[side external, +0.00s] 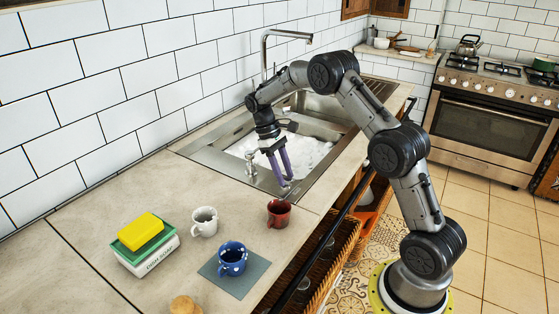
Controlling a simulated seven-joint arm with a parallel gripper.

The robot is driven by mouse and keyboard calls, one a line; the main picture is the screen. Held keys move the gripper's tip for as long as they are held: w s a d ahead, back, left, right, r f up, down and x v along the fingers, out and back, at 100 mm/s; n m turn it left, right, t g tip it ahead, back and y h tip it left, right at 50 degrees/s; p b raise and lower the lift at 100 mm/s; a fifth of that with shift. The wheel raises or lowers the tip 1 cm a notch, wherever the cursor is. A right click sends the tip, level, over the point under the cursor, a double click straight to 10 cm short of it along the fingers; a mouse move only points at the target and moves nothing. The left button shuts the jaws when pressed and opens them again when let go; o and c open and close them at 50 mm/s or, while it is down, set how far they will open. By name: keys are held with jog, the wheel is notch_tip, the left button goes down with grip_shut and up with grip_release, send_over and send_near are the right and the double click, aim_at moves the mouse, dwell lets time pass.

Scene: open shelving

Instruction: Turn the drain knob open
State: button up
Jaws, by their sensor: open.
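My gripper (286,182) points down over the near part of the steel sink (209,152), its two purple fingers apart and nothing seen between them. White foam (312,152) fills the basin. A small upright metal fitting (251,168) stands at the sink's near left edge, to the left of my fingers and apart from them in the picture. It may be the drain knob, but it is too small to be sure, and I cannot tell its turn position.
A red mug (278,214), white mug (204,222) and blue mug (232,258) on a grey mat (211,270) stand on the near counter. A yellow sponge (141,231) tops the dish soap box (150,262). The tall faucet (286,34) rises behind my arm.

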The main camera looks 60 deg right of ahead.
jog(key=v, duration=1.3)
jog(key=shift+r, duration=0.2)
jog(key=shift+w, duration=0.1)
